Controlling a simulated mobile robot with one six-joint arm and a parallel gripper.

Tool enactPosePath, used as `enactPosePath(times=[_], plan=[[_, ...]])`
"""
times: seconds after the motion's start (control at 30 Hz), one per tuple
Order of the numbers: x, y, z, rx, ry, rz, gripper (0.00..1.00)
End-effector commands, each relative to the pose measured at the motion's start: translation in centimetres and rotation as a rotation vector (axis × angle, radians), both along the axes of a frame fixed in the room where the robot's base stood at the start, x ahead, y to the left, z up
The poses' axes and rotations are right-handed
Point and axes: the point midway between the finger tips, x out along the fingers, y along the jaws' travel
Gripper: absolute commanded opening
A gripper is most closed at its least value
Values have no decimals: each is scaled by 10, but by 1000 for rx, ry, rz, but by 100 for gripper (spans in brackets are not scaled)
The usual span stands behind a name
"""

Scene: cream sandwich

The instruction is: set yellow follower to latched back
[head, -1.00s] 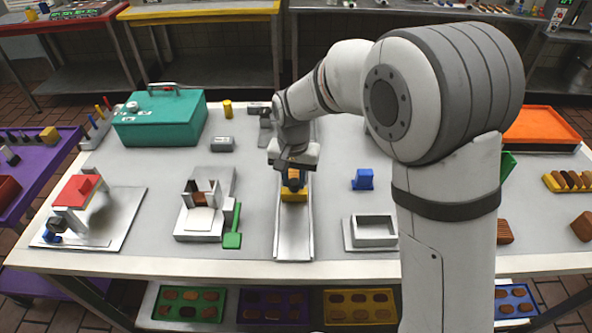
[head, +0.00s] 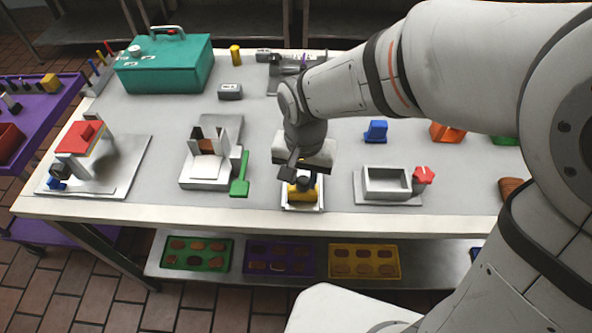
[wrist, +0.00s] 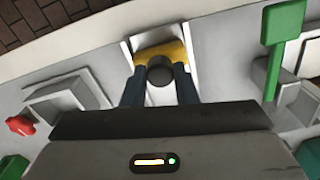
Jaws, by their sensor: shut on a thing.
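The yellow follower (head: 303,194) is a yellow block at the near end of a pale metal channel (head: 301,208). It also shows in the wrist view (wrist: 165,53), lying across the channel between its side walls. A round dark knob (wrist: 160,74) stands on its near face in that view. My gripper (head: 300,180) is over the follower, with its two dark blue fingers (wrist: 160,90) on either side of the knob, shut on it. My wrist and arm hide most of the channel behind the follower. I cannot make out a latch.
A grey-white station with a green lever (head: 240,175) stands left of the channel. A pale open box (head: 387,181) with a red knob (head: 423,175) stands to the right. The table's front edge (head: 250,223) is close to the channel end.

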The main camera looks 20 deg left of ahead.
Motion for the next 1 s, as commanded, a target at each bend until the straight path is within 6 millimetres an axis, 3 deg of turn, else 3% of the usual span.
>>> enactPosePath(times=[0.1,0.13,0.4,0.7,1.0], plan=[[-4,-1,-2,-7,12,1,0],[-5,-1,-2,-7,12,1,28],[-3,-1,-1,-6,8,2,49],[-2,0,4,-3,5,2,49],[-4,0,53,-1,4,2,49]])
